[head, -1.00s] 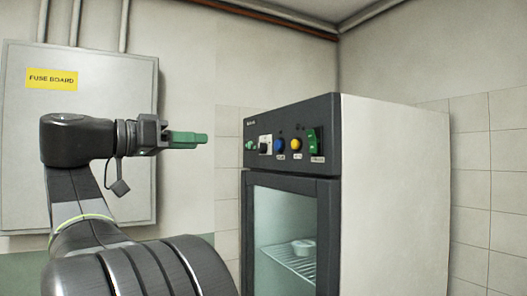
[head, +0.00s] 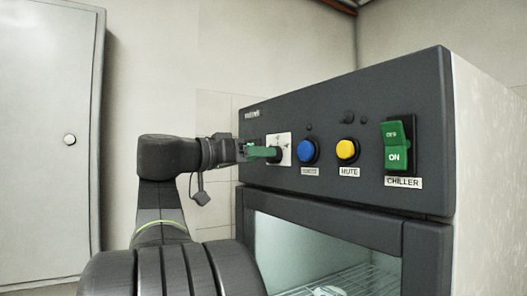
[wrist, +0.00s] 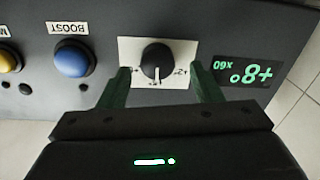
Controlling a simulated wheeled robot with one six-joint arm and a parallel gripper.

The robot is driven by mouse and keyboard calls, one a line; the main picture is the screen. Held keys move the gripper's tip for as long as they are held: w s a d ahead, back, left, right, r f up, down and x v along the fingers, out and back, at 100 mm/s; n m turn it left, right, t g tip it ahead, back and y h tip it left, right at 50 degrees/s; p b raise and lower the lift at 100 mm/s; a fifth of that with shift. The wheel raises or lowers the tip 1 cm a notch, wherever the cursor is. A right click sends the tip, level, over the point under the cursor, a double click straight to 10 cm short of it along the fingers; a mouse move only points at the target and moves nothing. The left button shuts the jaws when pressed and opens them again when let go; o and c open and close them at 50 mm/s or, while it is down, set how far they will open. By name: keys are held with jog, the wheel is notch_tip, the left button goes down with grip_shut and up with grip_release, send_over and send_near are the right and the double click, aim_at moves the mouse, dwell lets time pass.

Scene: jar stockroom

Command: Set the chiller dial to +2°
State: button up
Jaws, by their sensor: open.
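The chiller (head: 345,215) has a dark front panel. Its dial is a black round knob (wrist: 157,59) on a white plate (wrist: 185,47) in the wrist view. The knob's white pointer line aims toward the bottom of that picture, between a mark at the left and what looks like +2 at the right. In the head view my gripper (head: 264,152) is at the plate and partly hides the dial.
Right of the dial in the head view are a blue button (head: 307,151), a yellow MUTE button (head: 346,150) and a green CHILLER switch (head: 397,146) showing ON. The wrist view labels the blue button (wrist: 71,61) BOOST. A grey wall cabinet (head: 45,140) stands at left.

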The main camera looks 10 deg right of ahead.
aim_at(277, 159)
jog(key=shift+x, duration=1.15)
jog(key=shift+s, duration=0.2)
jog(key=c, duration=1)
